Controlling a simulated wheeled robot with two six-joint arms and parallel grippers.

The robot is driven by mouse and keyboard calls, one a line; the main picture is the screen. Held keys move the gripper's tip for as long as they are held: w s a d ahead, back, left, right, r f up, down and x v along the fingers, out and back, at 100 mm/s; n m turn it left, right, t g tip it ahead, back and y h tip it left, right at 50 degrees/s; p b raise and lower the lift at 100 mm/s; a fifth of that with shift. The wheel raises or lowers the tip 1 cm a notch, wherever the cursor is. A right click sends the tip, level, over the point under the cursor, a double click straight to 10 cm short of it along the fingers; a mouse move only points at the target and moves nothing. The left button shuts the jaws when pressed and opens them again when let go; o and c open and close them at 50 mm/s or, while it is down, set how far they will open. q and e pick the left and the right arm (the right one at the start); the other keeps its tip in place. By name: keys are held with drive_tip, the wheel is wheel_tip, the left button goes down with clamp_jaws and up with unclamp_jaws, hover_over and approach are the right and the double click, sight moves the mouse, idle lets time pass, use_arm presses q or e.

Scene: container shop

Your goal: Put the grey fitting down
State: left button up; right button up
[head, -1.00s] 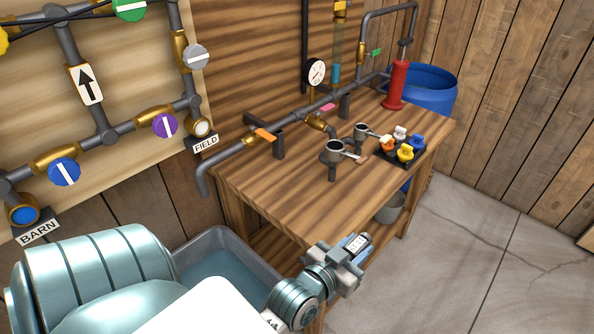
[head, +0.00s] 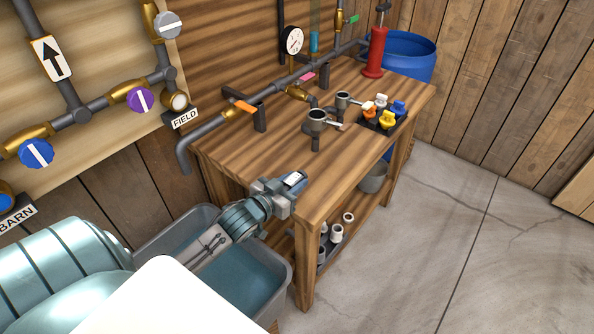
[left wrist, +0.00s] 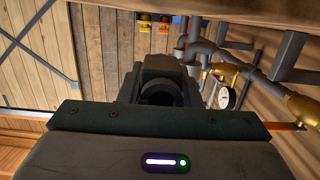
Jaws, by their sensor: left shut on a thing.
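My left gripper (head: 289,188) is above the near left corner of the wooden workbench, over its top or front edge; I cannot tell the exact height. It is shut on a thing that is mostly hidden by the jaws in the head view. In the left wrist view, a dark, round, hollow piece (left wrist: 160,92) shows between the jaws, in shadow; it looks like the grey fitting, though its colour is hard to tell. My right gripper is not in view.
The bench top (head: 270,165) has free room at its near left. White and grey fittings (head: 336,233) stand on the lower shelf. A grey water tub (head: 283,276) is below.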

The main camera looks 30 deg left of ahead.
use_arm(q)
drive_tip(key=w+a, duration=0.1)
drive_tip(key=w, duration=0.1)
drive_tip(key=w+a, duration=0.1)
drive_tip(key=w, duration=0.1)
drive_tip(key=w+a, duration=0.1)
drive_tip(key=w, duration=0.1)
drive_tip(key=shift+w+a+f, duration=0.25)
drive_tip(key=shift+w+f, duration=0.1)
drive_tip(key=f, duration=0.3)
drive_tip(key=shift+w+a, duration=0.2)
drive_tip(key=shift+w, duration=0.15)
drive_tip(key=shift+f, duration=0.3)
drive_tip(key=shift+f+b, duration=0.1)
drive_tip(key=shift+b, duration=0.25)
drive_tip(key=o, duration=1)
drive_tip(key=shift+c, duration=0.2)
